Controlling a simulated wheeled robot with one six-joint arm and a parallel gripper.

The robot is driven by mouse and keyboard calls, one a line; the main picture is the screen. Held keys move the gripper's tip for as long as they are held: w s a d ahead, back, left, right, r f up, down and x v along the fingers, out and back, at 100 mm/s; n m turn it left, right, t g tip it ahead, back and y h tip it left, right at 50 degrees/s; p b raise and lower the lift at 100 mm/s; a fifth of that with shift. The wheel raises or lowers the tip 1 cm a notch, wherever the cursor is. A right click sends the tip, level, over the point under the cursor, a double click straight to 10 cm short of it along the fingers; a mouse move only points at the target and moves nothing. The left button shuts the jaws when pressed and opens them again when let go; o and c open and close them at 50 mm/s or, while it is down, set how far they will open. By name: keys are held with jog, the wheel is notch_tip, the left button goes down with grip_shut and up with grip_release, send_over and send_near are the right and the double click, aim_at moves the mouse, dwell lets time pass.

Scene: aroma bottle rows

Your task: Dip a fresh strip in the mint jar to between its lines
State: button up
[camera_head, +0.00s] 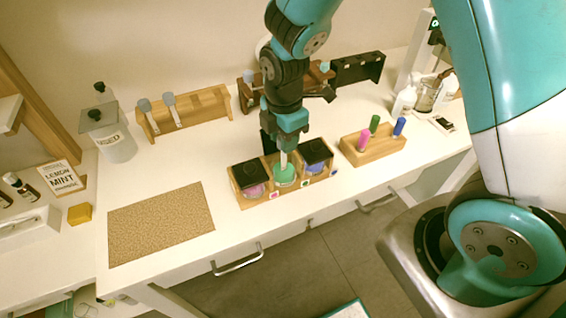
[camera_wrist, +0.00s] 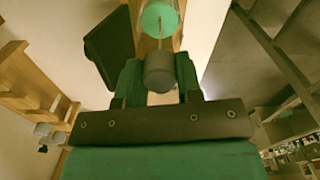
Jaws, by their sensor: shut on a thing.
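The mint jar, taken to be the one with green liquid (camera_head: 285,175), stands open in the middle of a wooden holder (camera_head: 243,203). It also shows at the top of the wrist view (camera_wrist: 158,18). My gripper (camera_head: 287,146) is above this jar, pointing down. In the wrist view my gripper (camera_wrist: 158,78) is shut on the grey cylindrical grip of a strip (camera_wrist: 159,68). The strip's thin pale shaft runs from the grip to the green jar. Its tip and lines cannot be made out, nor how deep it reaches.
Black-lidded pink (camera_head: 251,178) and blue (camera_head: 315,155) jars flank the green one. Grey-topped strips (camera_head: 145,107) stand in the back-left rack (camera_head: 205,106). A block (camera_head: 378,150) with coloured pens is at right. A cork mat (camera_head: 160,223) lies clear at left.

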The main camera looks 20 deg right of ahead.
jog(key=shift+r, duration=0.15)
jog(key=shift+r+p, duration=2.5)
jog(key=shift+r, duration=0.35)
